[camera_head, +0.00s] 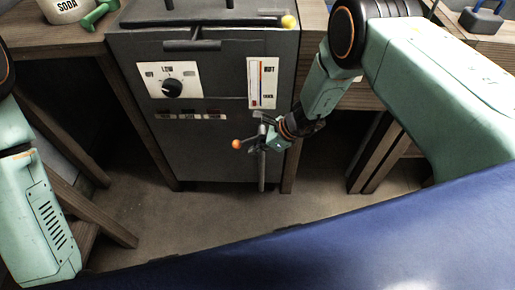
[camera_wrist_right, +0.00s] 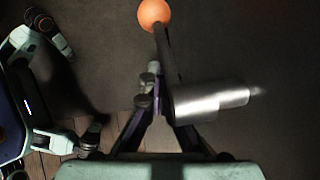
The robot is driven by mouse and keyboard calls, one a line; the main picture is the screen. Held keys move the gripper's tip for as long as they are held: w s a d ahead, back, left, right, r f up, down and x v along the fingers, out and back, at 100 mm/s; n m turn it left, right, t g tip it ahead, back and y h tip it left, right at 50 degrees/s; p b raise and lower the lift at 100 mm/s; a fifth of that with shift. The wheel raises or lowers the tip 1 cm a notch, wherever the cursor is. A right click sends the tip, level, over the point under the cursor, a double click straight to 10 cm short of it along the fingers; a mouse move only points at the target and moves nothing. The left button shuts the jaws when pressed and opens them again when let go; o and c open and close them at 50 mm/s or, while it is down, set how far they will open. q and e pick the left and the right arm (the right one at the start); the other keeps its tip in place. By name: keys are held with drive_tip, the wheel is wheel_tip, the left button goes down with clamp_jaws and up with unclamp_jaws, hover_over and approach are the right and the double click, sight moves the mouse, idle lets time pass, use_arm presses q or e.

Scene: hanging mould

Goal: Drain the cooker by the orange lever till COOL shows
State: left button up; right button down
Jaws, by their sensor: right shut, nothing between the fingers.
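The cooker (camera_head: 225,155) is a dark grey cabinet with a dial and a tall gauge (camera_head: 262,82) marked HOT at its top; the gauge's lower word is too small to read. The orange lever (camera_head: 237,144) has a ball end pointing left, low on the cooker's front by a grey vertical pipe (camera_head: 262,172). In the wrist view its orange ball (camera_wrist_right: 154,12) sits on a dark rod beside a silver cylinder (camera_wrist_right: 210,102). My right gripper (camera_head: 272,142) is shut and empty close to the lever's rod; contact is unclear. It also shows in the wrist view (camera_wrist_right: 150,88). My left gripper is not in the head view.
A yellow ball (camera_head: 289,22) sits at the cooker's top right. A SODA container (camera_head: 62,10) and a green dumbbell-shaped object (camera_head: 100,15) are on the left bench. Wooden bench legs stand on both sides. The floor before the cooker is clear.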

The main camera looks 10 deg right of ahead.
sight(247, 141)
drive_tip(key=shift+n+y, duration=0.3)
drive_tip(key=shift+y, duration=0.3)
drive_tip(key=a+r, duration=0.1)
drive_tip(key=w+a+r, duration=0.1)
drive_tip(key=r, duration=0.1)
drive_tip(key=shift+w+a, duration=0.25)
drive_tip(key=shift+a, duration=0.15)
drive_tip(key=shift+d+f, duration=0.15)
drive_tip(key=shift+f, duration=0.1)
drive_tip(key=s+d+f, duration=0.1)
drive_tip(key=s+d, duration=0.2)
drive_tip(key=d, duration=0.4)
drive_tip(key=s+d+h, duration=0.1)
drive_tip(key=s+d, duration=0.2)
drive_tip(key=d, duration=0.4)
drive_tip(key=shift+s+d+f, duration=0.15)
drive_tip(key=shift+d+f, duration=0.2)
drive_tip(key=shift+p, duration=0.3)
